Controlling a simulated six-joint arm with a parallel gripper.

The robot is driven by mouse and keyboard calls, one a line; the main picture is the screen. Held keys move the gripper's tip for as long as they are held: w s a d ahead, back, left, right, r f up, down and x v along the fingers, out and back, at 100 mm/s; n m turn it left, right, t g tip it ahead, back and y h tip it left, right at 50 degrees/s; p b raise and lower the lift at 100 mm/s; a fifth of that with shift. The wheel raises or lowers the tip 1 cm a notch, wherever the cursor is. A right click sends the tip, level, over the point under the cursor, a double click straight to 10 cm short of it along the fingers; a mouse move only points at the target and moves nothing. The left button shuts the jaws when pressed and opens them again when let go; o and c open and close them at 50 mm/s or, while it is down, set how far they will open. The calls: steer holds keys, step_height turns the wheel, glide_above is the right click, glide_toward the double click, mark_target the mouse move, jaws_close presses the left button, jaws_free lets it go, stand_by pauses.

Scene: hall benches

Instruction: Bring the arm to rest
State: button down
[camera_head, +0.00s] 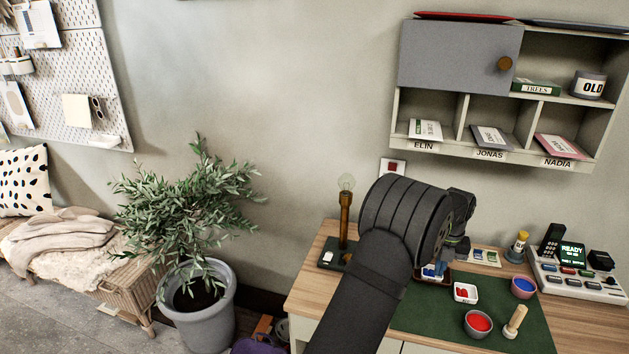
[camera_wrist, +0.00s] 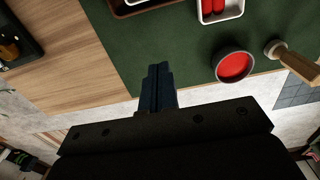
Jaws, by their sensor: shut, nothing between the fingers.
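My gripper (camera_wrist: 158,88) shows in the wrist view with its two dark fingers together and nothing between them. My gripper's fingers are hidden there behind the arm.
On the green mat (camera_head: 425,318) are a bowl of red (camera_head: 478,323), a white dish (camera_head: 465,293) and a wooden-handled stamp (camera_head: 515,321). A bulb lamp (camera_head: 345,215) stands left of my arm. A console (camera_head: 575,282) stands right. A cubby shelf (camera_head: 460,55) hangs above; a potted plant (camera_head: 200,290) stands left.

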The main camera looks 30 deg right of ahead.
mark_target(430, 297)
step_height(430, 297, down, 9)
steer(key=shift+f, duration=0.1)
steer(key=shift+w+d+f, duration=0.25)
steer(key=shift+f, duration=0.35)
steer(key=shift+w+d+r, duration=0.15)
steer(key=shift+w+d, duration=1.05)
steer(key=shift+s+a, duration=0.1)
